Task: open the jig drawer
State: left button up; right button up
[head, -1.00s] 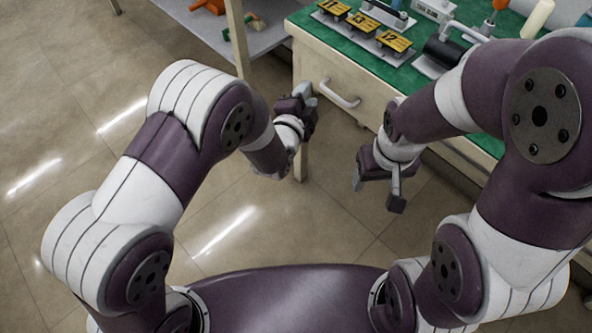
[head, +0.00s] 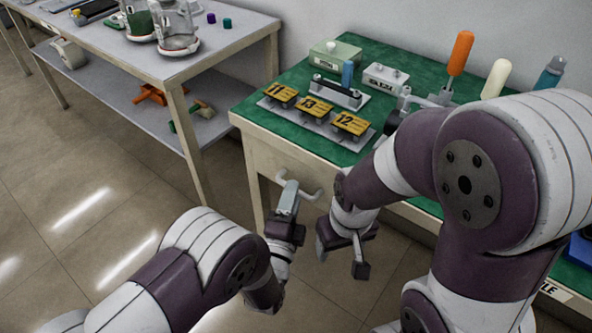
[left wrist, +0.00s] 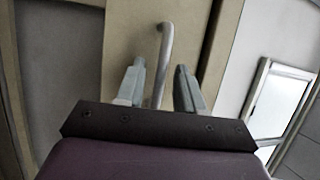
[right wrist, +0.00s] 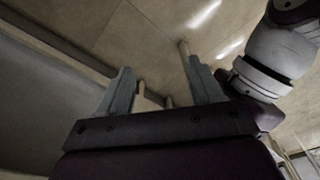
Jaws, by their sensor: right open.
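The jig drawer is in the front of the green-topped bench; part of its pale front (head: 262,160) shows in the head view. Its curved metal handle (head: 315,196) is partly hidden by my left gripper (head: 288,197). In the left wrist view, the handle (left wrist: 165,50) appears between the two separated fingers of the left gripper (left wrist: 160,88); I cannot tell whether they touch it. My right gripper (head: 342,258) is open and empty, to the right of the left gripper and in front of the bench. Its parted fingers show in the right wrist view (right wrist: 160,88).
The green bench top (head: 372,62) holds a rack of yellow numbered jigs (head: 314,106), a clamp and upright tools such as an orange-handled one (head: 460,52). A grey shelved table (head: 225,50) stands to the left. The floor at left is clear.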

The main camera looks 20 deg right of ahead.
pick_arm(q)
jog(key=shift+w+d, duration=0.15)
jog(key=shift+w, duration=0.15)
jog(key=shift+r, duration=0.1)
grip_shut()
pick_arm(e)
jog(key=shift+w+d+r, duration=0.15)
jog(key=shift+w, duration=0.2)
pick_arm(q)
jog(key=shift+s, duration=0.1)
